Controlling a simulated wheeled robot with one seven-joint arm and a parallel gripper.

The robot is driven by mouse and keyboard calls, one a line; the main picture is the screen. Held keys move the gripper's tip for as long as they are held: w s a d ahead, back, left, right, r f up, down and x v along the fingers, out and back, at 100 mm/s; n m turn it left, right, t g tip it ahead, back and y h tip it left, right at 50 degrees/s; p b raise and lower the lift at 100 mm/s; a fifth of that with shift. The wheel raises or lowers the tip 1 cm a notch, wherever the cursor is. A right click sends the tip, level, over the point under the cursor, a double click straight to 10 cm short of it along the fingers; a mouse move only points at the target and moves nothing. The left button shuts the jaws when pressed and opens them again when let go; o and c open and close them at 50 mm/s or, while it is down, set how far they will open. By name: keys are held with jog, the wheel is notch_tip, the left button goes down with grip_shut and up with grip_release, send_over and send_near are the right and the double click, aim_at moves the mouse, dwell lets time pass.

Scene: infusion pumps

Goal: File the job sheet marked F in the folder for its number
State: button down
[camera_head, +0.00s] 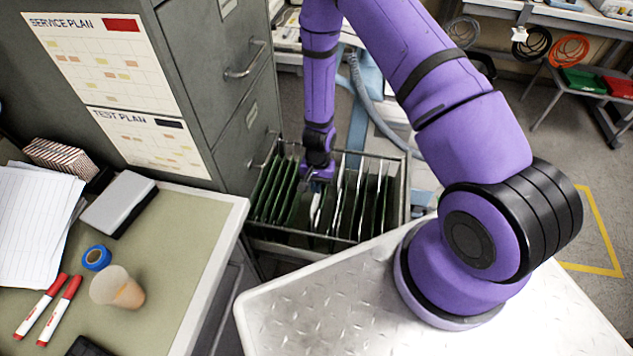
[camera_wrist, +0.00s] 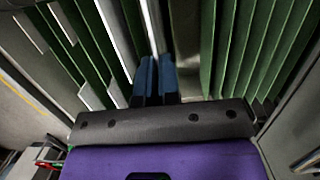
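The open file drawer (camera_head: 378,236) holds a row of hanging green folders (camera_head: 276,190), some with white sheets or tabs. My gripper (camera_head: 318,181) reaches down into the drawer at about its middle. A white sheet (camera_head: 316,212) hangs below it among the folders. In the wrist view, the blue fingers (camera_wrist: 156,82) are close together, with the thin white edge of a sheet (camera_wrist: 151,30) running between them, so my gripper looks shut on it. Green folders (camera_wrist: 245,45) stand on both sides. No letter F or folder number is legible, and the sheet's lower part is hidden.
The grey cabinet (camera_head: 190,40) stands behind and left of the drawer. A green-topped desk (camera_head: 185,250) at left holds papers, red-capped markers (camera_head: 60,308), blue tape (camera_head: 97,257) and a cup (camera_head: 118,288). A chair with green and red items (camera_head: 583,80) stands far right.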

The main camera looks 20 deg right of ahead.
jog(key=shift+f, duration=1.95)
jog(key=c, duration=1.3)
grip_release()
jog(key=shift+o, duration=0.2)
jog(key=shift+r, duration=0.1)
jog(key=r, duration=0.3)
jog(key=w+r, duration=0.1)
jog(key=r, duration=0.3)
jog(key=d+r, duration=0.1)
jog(key=r, duration=0.2)
jog(key=shift+w+d+r, duration=0.1)
jog(key=shift+w+r, duration=0.1)
jog(key=shift+w, duration=0.05)
